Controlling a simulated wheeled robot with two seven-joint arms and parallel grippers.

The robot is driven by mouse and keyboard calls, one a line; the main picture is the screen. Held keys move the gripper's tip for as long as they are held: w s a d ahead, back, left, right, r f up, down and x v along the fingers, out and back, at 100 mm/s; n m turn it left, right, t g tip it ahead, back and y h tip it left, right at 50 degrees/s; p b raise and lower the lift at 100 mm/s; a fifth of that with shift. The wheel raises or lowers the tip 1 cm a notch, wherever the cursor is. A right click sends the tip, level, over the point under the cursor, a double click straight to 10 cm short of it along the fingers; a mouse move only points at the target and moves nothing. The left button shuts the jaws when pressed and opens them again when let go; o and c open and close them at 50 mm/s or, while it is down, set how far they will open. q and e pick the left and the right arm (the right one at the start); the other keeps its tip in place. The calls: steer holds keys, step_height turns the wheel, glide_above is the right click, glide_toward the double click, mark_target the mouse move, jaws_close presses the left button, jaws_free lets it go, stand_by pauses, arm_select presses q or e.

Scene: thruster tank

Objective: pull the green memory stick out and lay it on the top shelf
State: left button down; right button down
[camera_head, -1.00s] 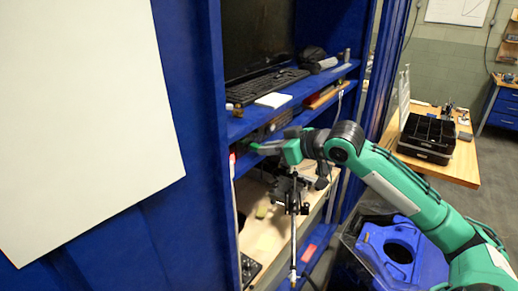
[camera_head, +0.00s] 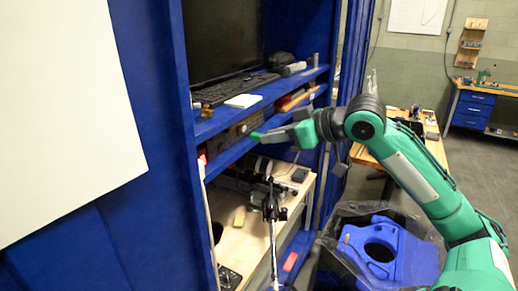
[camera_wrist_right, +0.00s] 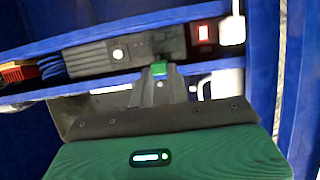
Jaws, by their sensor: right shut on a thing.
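The green memory stick (camera_head: 256,136) sticks out of the tip of my right gripper (camera_head: 268,136). It also shows in the right wrist view (camera_wrist_right: 158,69), between the fingertips of the right gripper (camera_wrist_right: 158,80), which is shut on it. The gripper is in front of the cabinet, at about the height of the dark unit (camera_wrist_right: 122,49) below the top shelf. I see no clear contact between stick and unit, but the gap is hard to judge. The top shelf (camera_head: 268,102) is above the gripper. My left gripper is out of view.
A keyboard (camera_head: 236,87), a white pad (camera_head: 243,101) and a monitor (camera_head: 220,40) stand on the top shelf, with bare shelf near its front edge. A metal stand (camera_head: 271,215) is below the gripper. A blue bin part (camera_head: 400,262) is at lower right.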

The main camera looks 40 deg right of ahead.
steer(key=f+b+v, duration=0.1)
steer(key=b+v, duration=0.2)
steer(key=v, duration=0.7)
steer(key=shift+s+d+b, duration=0.3)
steer(key=shift+s+b, duration=0.1)
steer(key=shift+s, duration=0.1)
stand_by(0.7)
